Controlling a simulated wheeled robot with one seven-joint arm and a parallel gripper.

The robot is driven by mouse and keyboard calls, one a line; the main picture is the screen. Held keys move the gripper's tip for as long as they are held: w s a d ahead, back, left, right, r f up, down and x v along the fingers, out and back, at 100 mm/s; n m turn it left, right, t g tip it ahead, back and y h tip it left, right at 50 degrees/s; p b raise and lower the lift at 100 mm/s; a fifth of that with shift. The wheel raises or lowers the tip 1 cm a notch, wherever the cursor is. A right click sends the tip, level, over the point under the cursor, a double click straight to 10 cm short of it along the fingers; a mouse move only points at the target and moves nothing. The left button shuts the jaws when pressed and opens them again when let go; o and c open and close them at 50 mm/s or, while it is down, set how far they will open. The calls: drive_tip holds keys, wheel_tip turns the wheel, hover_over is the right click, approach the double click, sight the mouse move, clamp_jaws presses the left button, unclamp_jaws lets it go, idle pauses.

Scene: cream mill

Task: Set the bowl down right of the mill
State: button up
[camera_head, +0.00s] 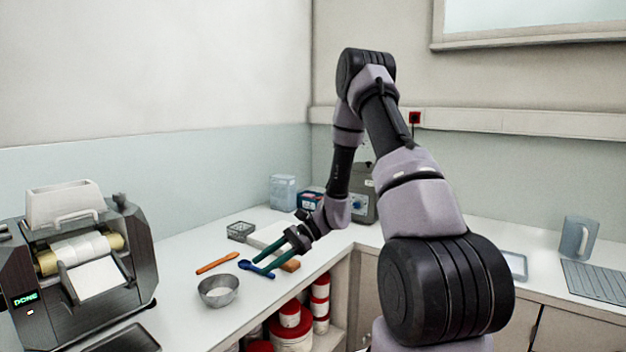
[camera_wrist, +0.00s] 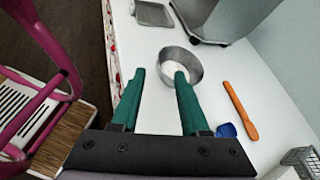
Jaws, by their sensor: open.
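The mill (camera_head: 125,250) stands at the left of the counter in the head view, with a white top, rollers and a lit "DONE" display. The small grey metal bowl (camera_head: 218,298) stands upright on the counter to the right of the mill, with a gap between them. Something whitish shows inside it. The bowl also shows in the wrist view (camera_wrist: 196,66), just beyond the fingertips. My gripper (camera_head: 262,261) has green fingers, is open and empty, and is apart from the bowl, to its upper right in the head view. In the wrist view the right finger overlaps the bowl's near rim.
An orange utensil (camera_head: 217,262) and a blue spoon (camera_head: 256,269) lie near the bowl. A dark tray (camera_head: 128,340) lies in front of the mill. A wire basket (camera_head: 240,231) stands farther back. The counter's front edge is close, with red-lidded tubs (camera_head: 290,335) below.

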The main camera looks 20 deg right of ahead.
drive_tip(key=s+d+r+n+t+h, duration=0.3)
drive_tip(key=s+r, duration=0.3)
drive_tip(key=r, duration=0.4)
drive_tip(key=s+d+r+n+t+h, duration=0.3)
drive_tip(key=s+r, duration=0.3)
drive_tip(key=r, duration=0.4)
drive_tip(key=s+d+r+n+t+h, duration=0.3)
drive_tip(key=s+r, duration=0.4)
drive_tip(key=r, duration=0.4)
drive_tip(key=shift+d+h, duration=0.5)
drive_tip(key=shift+h, duration=0.4)
drive_tip(key=shift+a+r, duration=0.1)
